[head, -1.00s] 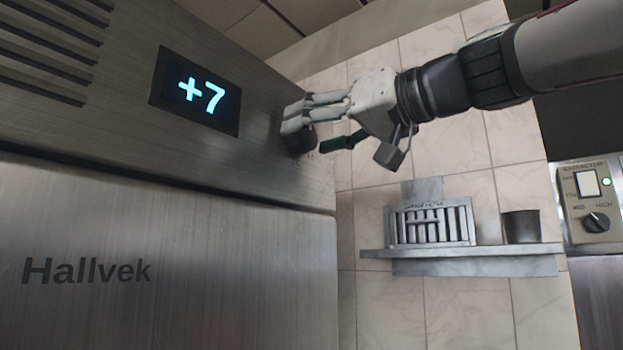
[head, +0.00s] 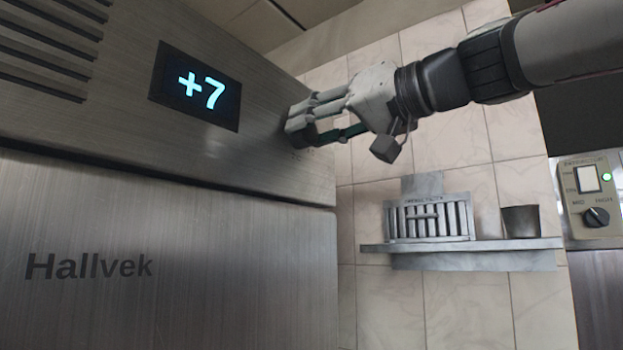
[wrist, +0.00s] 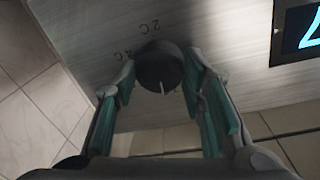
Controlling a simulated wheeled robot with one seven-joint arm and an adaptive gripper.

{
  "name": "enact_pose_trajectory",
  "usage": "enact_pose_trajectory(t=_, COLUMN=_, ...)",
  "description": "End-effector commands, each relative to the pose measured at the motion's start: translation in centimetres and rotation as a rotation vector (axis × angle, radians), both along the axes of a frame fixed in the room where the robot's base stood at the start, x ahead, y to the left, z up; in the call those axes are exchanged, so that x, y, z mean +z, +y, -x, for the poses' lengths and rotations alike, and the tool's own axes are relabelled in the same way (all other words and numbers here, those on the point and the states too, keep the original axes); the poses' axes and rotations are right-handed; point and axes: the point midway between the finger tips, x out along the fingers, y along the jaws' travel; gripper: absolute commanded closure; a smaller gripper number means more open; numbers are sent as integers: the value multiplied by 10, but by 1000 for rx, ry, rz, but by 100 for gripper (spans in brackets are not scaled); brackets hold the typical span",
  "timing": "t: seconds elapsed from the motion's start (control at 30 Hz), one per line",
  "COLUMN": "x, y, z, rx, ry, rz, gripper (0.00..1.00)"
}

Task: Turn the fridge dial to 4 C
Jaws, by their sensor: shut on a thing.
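The steel fridge (head: 90,225) fills the left of the head view, and its display (head: 198,87) reads +7. The dark round dial (wrist: 158,68) is on the upper panel near its right edge. In the wrist view its pale pointer line faces down the picture, away from the printed 2C (wrist: 149,25) and 4C (wrist: 122,55) marks. My gripper (head: 301,126) is at the dial, its fingers hiding most of it in the head view. In the wrist view my gripper (wrist: 160,82) is shut on the dial, one finger on each side.
A steel shelf (head: 460,246) on the tiled wall holds a slotted metal box (head: 428,221) and a dark cup (head: 520,221), below my arm. An extractor control panel (head: 590,197) is at the far right. Vent slots (head: 45,50) mark the fridge's upper left.

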Motion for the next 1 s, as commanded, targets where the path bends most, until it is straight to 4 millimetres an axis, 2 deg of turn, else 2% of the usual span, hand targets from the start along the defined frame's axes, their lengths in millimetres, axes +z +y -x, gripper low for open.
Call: enact_pose_trajectory(t=1.0, x=2, y=-2, z=-1, rx=0, ry=733, rz=-572, gripper=90)
